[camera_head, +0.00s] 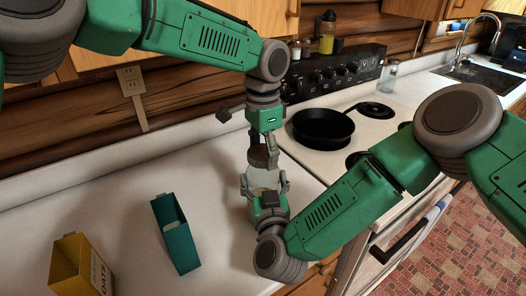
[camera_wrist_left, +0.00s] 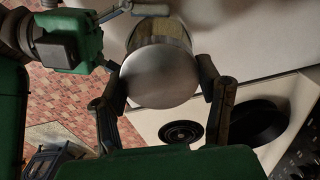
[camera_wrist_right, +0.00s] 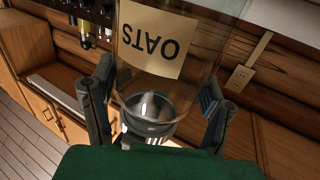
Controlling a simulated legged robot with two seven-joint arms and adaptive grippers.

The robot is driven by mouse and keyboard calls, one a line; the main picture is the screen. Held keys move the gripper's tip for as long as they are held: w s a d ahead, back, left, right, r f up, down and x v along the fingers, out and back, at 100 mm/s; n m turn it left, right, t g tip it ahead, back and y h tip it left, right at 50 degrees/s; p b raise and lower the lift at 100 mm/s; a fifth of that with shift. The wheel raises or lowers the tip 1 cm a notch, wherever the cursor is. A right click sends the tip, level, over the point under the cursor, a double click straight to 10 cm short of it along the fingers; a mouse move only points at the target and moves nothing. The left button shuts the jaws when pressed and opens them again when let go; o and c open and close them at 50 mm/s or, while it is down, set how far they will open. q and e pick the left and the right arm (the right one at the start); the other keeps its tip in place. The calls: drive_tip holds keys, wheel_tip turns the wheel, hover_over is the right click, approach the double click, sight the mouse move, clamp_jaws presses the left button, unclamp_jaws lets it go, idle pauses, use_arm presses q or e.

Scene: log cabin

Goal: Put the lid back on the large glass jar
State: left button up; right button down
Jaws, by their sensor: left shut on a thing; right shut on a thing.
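The large glass jar (camera_head: 262,178) stands on the white counter left of the stove. Its paper OATS label (camera_wrist_right: 155,42) appears upside down in the right wrist view. My right gripper (camera_head: 264,187) is shut around the jar's sides. My left gripper (camera_head: 263,150) is shut on the round metal lid (camera_wrist_left: 160,76), directly over the jar's top. The right wrist view shows the lid (camera_wrist_right: 150,106) at the jar's mouth end, between the right fingers. Whether the lid touches the rim is hidden by the grippers.
A yellow oats box (camera_head: 72,265) and a teal box (camera_head: 176,232) stand on the counter at left. A black pan (camera_head: 323,127) is on the stove to the right. Bare counter (camera_head: 120,185) lies between the boxes and the wall.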

use_arm(q)
drive_tip(key=shift+w+a+m, duration=0.1)
drive_tip(key=shift+m, duration=0.5)
drive_tip(key=o, duration=1.4)
drive_tip(key=shift+c, duration=0.2)
wheel_tip(320, 180, up, 12)
drive_tip(key=shift+w+f, duration=0.1)
use_arm(e)
drive_tip(key=shift+c, duration=0.7)
unclamp_jaws()
drive_tip(key=s+d, duration=0.1)
drive_tip(key=s, duration=1)
drive_tip(key=shift+s+d+f, duration=0.15)
drive_tip(key=shift+s+d, duration=0.2)
drive_tip(key=shift+d, duration=0.05)
